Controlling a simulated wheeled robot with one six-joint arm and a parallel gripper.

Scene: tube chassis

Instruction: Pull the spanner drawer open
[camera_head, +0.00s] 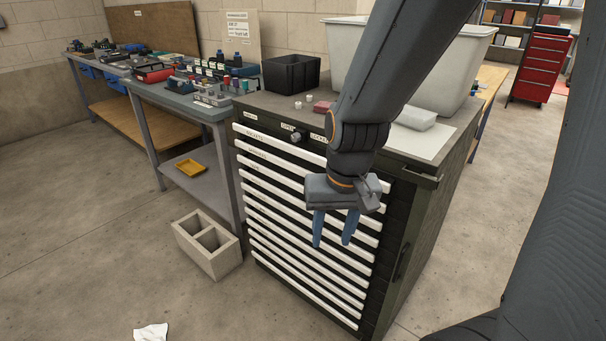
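A dark drawer cabinet (427,235) stands in the middle, with a stack of long white drawer fronts or pulls (280,211) facing the lower left. The drawers look closed, flush with one another. Small labels show on the upper drawers, but they are too small to read surely, so I cannot tell which is the spanner drawer. My gripper (334,232) hangs in front of the right part of the drawers, its two blue fingers pointing down, apart and with nothing between them. My gripper and wrist hide the right part of some upper drawers. I cannot tell whether the fingers touch a pull.
A lock knob (296,137) sits by labels at the cabinet's top edge. A black bin (291,73) and a large pale tub (452,71) stand on top. A concrete block (207,244) lies on the floor to the left. The floor in front is mostly clear, with a white rag (151,332).

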